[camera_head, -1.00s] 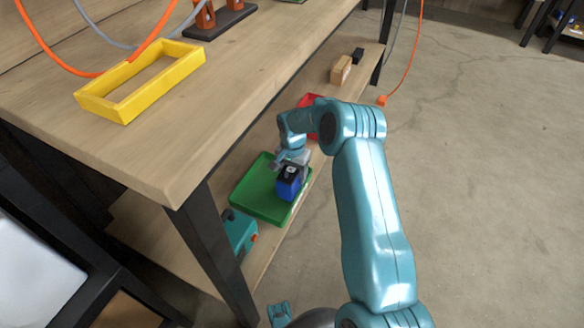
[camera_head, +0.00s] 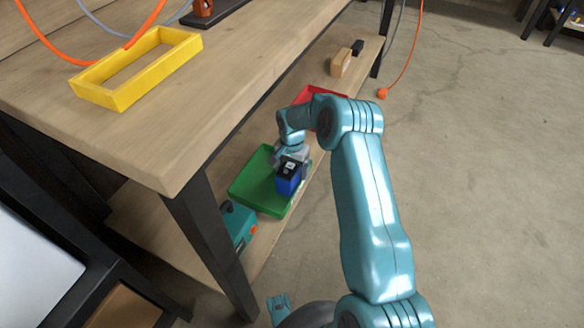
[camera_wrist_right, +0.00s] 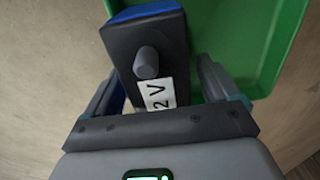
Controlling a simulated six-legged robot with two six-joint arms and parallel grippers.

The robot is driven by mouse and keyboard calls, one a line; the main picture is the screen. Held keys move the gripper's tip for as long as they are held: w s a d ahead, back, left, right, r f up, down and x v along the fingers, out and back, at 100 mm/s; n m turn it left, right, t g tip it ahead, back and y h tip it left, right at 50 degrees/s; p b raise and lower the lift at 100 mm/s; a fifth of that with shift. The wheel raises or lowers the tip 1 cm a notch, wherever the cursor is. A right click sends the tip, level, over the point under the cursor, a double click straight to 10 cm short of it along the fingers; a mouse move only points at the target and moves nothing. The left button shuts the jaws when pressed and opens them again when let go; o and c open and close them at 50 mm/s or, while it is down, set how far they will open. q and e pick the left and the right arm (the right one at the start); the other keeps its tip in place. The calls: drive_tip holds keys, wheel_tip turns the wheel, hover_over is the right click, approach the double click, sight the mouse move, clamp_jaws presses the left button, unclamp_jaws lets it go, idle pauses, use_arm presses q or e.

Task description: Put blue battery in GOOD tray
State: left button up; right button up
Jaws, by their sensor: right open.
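The blue battery (camera_head: 288,184), with a dark top, stands at the right side of the green tray (camera_head: 247,191) on the lower shelf. In the right wrist view the battery's dark top (camera_wrist_right: 150,45), with a round post and a white label, lies between the two spread fingers. A gap shows beside the left finger; contact at the right finger is hard to tell. The green tray's wall (camera_wrist_right: 285,50) shows at right there. The battery's underside is hidden.
A red tray (camera_head: 312,94) sits farther along the shelf, partly behind my arm. A teal box (camera_head: 238,222) is beside the near table leg (camera_head: 208,240). The tabletop edge overhangs the shelf at left. Open floor lies to the right.

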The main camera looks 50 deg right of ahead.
wheel_tip(320, 180, up, 8)
drive_tip(key=p, duration=0.2)
drive_tip(key=shift+f+p, duration=0.2)
drive_tip(key=shift+p, duration=0.2)
drive_tip(key=shift+s, duration=0.1)
